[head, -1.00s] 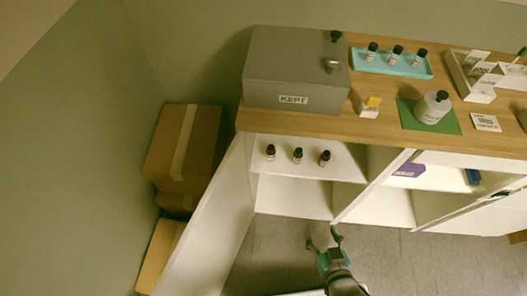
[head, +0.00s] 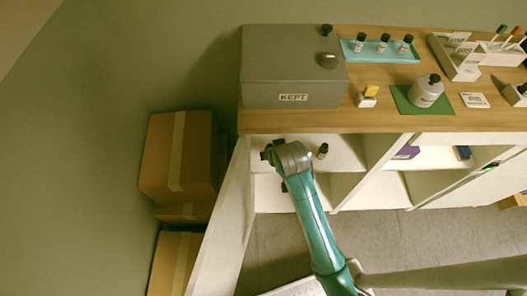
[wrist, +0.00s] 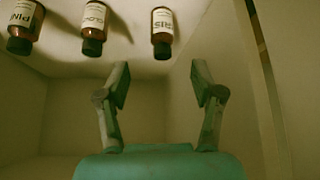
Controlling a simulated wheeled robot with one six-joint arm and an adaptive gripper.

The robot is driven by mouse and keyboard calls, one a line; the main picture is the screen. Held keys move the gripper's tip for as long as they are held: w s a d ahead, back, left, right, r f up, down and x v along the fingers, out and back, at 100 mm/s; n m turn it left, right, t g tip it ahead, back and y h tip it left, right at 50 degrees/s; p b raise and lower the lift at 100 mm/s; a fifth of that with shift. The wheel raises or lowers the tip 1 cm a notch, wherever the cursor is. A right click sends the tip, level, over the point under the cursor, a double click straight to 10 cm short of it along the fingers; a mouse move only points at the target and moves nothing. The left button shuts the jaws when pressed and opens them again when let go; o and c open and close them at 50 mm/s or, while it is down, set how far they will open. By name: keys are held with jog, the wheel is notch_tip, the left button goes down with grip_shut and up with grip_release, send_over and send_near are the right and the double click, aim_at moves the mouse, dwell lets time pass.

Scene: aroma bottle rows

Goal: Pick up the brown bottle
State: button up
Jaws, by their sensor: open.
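Three small brown bottles with dark caps and white labels show in the wrist view, upside down there: a right one (wrist: 162,32), a middle one (wrist: 94,27) and a left one (wrist: 24,26). They look alike, and their labels are only partly legible. In the head view one brown bottle (head: 323,151) stands upright on the white upper shelf; my arm hides the others. My gripper (wrist: 160,82) is open and empty, its fingers apart from the bottles and closest to the right one in the wrist view. In the head view my gripper (head: 271,160) is at the shelf's left part.
A grey box labelled KEPT (head: 293,80) sits on the wooden top (head: 385,120) above the shelf. A white side panel (head: 222,225) bounds the shelf at left. Cardboard boxes (head: 178,155) stand farther left.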

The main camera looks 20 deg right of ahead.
jog(key=x, duration=1)
jog(key=shift+w+a+f, duration=0.15)
jog(key=shift+w+f, duration=0.15)
jog(key=c, duration=1.3)
